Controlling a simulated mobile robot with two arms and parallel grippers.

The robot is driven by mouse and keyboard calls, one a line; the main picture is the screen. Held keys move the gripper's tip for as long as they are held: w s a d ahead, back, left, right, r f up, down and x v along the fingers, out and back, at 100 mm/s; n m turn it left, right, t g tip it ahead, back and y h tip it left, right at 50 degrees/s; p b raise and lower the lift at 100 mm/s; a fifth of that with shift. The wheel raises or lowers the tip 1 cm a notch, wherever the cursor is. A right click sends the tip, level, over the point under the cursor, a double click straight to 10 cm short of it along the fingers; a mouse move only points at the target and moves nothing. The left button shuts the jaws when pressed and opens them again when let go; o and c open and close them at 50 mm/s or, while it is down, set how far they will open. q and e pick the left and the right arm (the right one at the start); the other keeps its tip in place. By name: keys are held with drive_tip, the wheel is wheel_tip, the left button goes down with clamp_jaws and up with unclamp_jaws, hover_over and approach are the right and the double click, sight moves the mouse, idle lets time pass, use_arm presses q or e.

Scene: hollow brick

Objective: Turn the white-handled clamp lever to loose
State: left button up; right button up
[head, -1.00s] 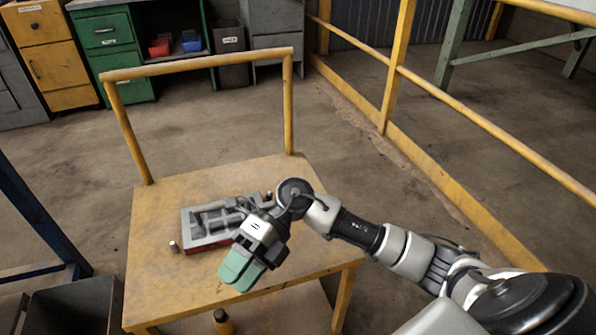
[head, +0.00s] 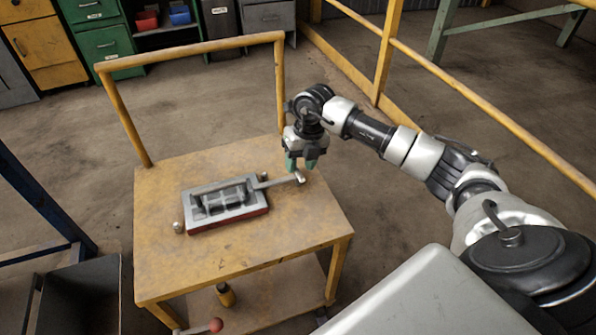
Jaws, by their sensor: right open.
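A grey metal brick mould with a red base (head: 228,219) lies on the yellow cart top. A pale clamp lever (head: 278,181) sticks out from its right end, lying nearly flat, with a light grip at its outer tip. My right gripper (head: 301,164) points down at that tip, with its green fingers apart and nothing seen between them. Whether the fingers touch the lever cannot be told. A small pale knob (head: 178,227) shows at the mould's left end. My left gripper is not in view.
The yellow cart (head: 170,270) has a raised push handle (head: 190,50) at the back. A red-knobbed lever (head: 214,325) and a dark bottle-like object (head: 226,295) are below its front. A yellow railing (head: 450,88) runs along the right.

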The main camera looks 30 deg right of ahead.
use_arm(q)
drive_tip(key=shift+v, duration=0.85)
use_arm(e)
drive_tip(key=shift+w+a+f, duration=0.1)
drive_tip(key=shift+a+f, duration=0.05)
drive_tip(key=shift+f, duration=0.5)
drive_tip(key=shift+a+f, duration=0.15)
drive_tip(key=shift+f, duration=0.5)
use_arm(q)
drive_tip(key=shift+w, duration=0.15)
use_arm(e)
clamp_jaws()
